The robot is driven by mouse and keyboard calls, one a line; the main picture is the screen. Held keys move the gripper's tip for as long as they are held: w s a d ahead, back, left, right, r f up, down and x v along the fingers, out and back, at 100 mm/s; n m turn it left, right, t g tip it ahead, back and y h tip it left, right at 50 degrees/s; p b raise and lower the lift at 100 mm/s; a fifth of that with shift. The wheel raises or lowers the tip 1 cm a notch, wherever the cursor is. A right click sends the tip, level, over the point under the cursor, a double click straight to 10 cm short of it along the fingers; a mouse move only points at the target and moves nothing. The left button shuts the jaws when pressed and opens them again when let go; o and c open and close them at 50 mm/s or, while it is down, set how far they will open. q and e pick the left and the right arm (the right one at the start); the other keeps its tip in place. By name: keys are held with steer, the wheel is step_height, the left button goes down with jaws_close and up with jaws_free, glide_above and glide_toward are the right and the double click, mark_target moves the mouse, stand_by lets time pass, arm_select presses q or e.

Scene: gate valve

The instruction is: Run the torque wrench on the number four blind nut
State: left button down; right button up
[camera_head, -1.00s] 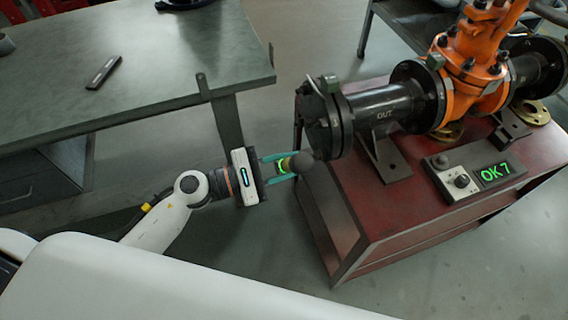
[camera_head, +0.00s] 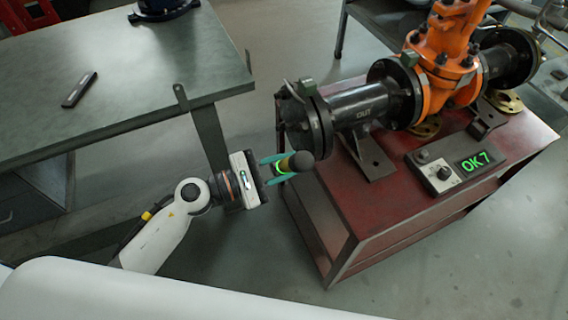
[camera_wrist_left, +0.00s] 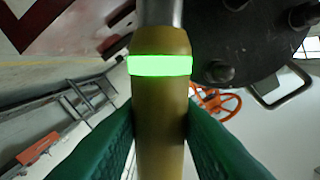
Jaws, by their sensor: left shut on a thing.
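My left gripper (camera_head: 283,167) is shut on the torque wrench (camera_head: 302,161), around its yellow-brown grip. A green band glows on the wrench; in the left wrist view the wrench (camera_wrist_left: 160,105) stands between the two green fingers. Its dark rounded end is in front of the red stand, just below the blind flange (camera_head: 299,122) at the pipe's left end. In the left wrist view the dark flange (camera_wrist_left: 245,40) with several nuts is at upper right, beside the wrench shaft. I cannot tell which is nut four, nor see the wrench touching one. My right gripper is not in view.
The orange valve (camera_head: 445,65) and black pipe (camera_head: 362,106) sit on a red stand (camera_head: 375,225). A grey table (camera_head: 130,85) with a dark flat object (camera_head: 79,89) is at left. Floor is open below the stand.

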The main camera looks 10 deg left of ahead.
arm_select(q)
steer(key=shift+w+d+r, duration=0.1)
steer(key=shift+d+r, duration=0.05)
steer(key=shift+r, duration=0.05)
stand_by(0.6)
steer(key=shift+x, duration=1.5)
steer(key=shift+w+d, duration=0.15)
steer(key=shift+w, duration=0.05)
stand_by(0.8)
stand_by(0.6)
